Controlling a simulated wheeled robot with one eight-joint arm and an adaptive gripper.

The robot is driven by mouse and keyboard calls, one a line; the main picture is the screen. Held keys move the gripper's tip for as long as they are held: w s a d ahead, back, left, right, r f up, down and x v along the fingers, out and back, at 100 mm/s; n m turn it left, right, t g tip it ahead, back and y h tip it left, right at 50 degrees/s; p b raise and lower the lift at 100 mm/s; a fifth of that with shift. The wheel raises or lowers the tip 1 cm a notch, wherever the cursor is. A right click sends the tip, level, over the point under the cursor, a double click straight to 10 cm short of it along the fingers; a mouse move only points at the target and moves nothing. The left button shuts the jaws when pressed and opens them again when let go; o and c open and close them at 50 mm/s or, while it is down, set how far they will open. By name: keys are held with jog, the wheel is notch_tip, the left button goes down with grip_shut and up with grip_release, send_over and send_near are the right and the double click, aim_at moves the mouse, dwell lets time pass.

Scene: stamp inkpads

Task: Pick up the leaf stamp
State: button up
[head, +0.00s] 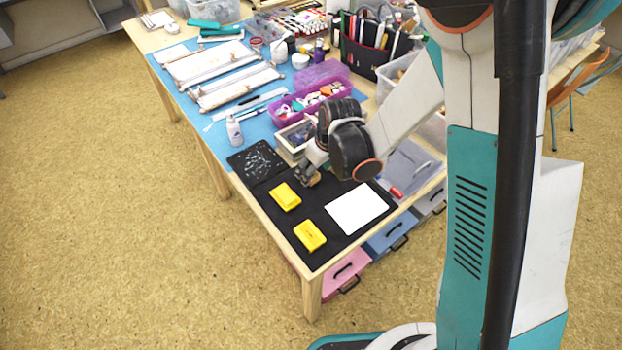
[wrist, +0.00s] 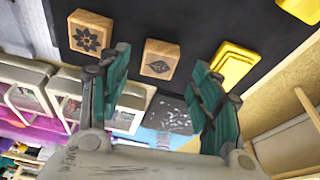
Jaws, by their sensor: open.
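The leaf stamp (wrist: 160,60) is a small wooden block with a dark leaf on its top, seen in the wrist view on the black mat (wrist: 180,20). A second wooden stamp with a dark flower (wrist: 92,33) lies to its left. My gripper (wrist: 161,57) is open and empty, its green-padded fingers on either side of the leaf stamp in the picture. They seem to be above it; the exact gap cannot be told. In the head view my gripper (head: 308,175) hangs low over the mat's back part and hides most of the stamps.
Two yellow inkpads (head: 285,196) (head: 310,236) and a white sheet (head: 357,209) lie on the mat. A wooden box (head: 290,147) and a purple bin (head: 285,112) stand behind my gripper. A white bottle (head: 234,131) stands at the left.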

jog(key=b+x, duration=0.1)
jog(key=x, duration=0.2)
jog(key=shift+w+f, duration=0.1)
jog(key=c, duration=1)
notch_tip(320, 180, up, 20)
jog(key=p, duration=0.7)
